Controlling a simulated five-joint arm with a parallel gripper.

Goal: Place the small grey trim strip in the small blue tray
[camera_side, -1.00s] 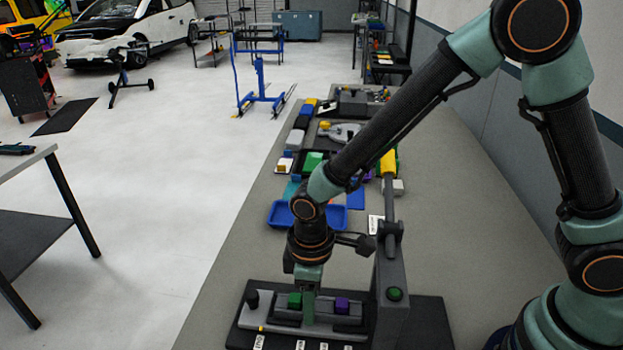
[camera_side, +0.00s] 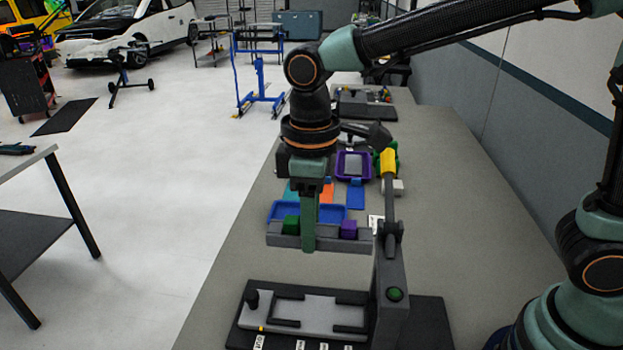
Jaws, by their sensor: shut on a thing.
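My gripper (camera_side: 309,243) is shut on the grey trim strip (camera_side: 333,244), gripping it near the middle. The strip is level and held up in the air above the bench. A green block (camera_side: 290,225) and a purple block (camera_side: 348,229) sit on its top, one each side of the finger. The blue tray (camera_side: 280,209) stands on the bench behind the strip in this view. The gripper and strip hide part of the tray, and I cannot see its whole inside.
A black and grey fixture (camera_side: 262,318) with an upright post (camera_side: 390,290) and yellow-handled lever (camera_side: 388,162) stands in front, its slot empty. Behind are a purple tray (camera_side: 340,166), a flat blue piece (camera_side: 356,195) and a white block (camera_side: 398,187). Bare bench lies at right.

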